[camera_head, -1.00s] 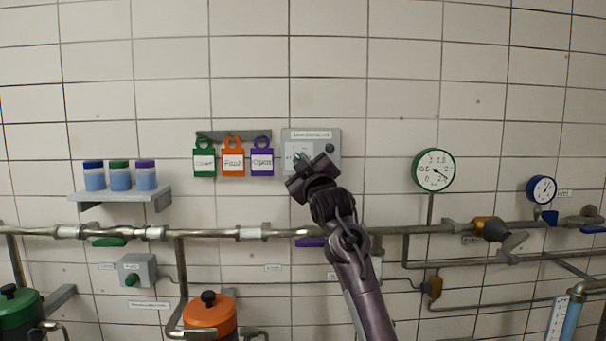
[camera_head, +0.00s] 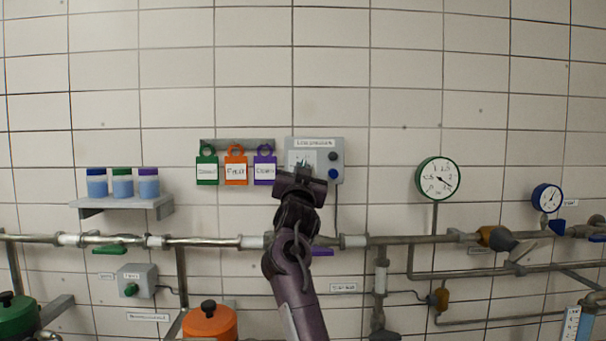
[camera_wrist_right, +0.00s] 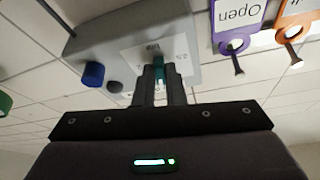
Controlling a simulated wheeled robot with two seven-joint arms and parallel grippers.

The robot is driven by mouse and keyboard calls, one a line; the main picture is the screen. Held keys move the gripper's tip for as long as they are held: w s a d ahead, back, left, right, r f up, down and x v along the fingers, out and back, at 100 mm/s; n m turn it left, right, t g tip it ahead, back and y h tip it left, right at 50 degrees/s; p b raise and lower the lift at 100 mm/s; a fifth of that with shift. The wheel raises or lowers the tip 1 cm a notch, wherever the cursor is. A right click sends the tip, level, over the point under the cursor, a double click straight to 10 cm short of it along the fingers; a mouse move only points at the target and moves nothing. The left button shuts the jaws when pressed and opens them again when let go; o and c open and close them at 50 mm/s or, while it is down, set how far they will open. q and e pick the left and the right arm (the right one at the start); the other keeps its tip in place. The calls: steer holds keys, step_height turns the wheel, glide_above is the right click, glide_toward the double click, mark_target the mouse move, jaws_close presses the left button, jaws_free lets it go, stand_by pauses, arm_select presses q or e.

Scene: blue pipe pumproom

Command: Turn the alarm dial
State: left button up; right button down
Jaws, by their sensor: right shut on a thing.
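The alarm box (camera_head: 333,147) is a grey wall panel with a label on top and a white scale plate. Its teal dial (camera_wrist_right: 158,59) sits on the plate, between the fingertips of my right gripper (camera_wrist_right: 159,75) in the wrist view, where the box appears upside down. My right gripper is shut on the dial. In the head view my right gripper (camera_head: 303,170) covers the lower middle of the box, with only a bit of teal showing above it. The dial's exact pointing is hard to read. My left gripper is not in view.
A blue knob (camera_head: 333,174) and a dark knob (camera_head: 333,157) sit on the box's right side. Green, orange and purple tags (camera_head: 265,171) hang close to its left. A pipe (camera_head: 220,241) runs below. The wall above is clear.

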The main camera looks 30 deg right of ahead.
steer(key=shift+w+a+m+g+h, duration=0.1)
steer(key=shift+m+g+h, duration=0.25)
steer(key=shift+m, duration=0.6)
steer(key=shift+a+m+g+h, duration=0.1)
steer(key=shift+m+g+h, duration=0.25)
steer(key=shift+m, duration=0.6)
steer(key=shift+d+m, duration=0.1)
steer(key=shift+m, duration=0.3)
steer(key=c, duration=1.5)
jaws_free()
steer(key=b+v, duration=0.3)
steer(key=v, duration=0.5)
steer(key=shift+b, duration=0.4)
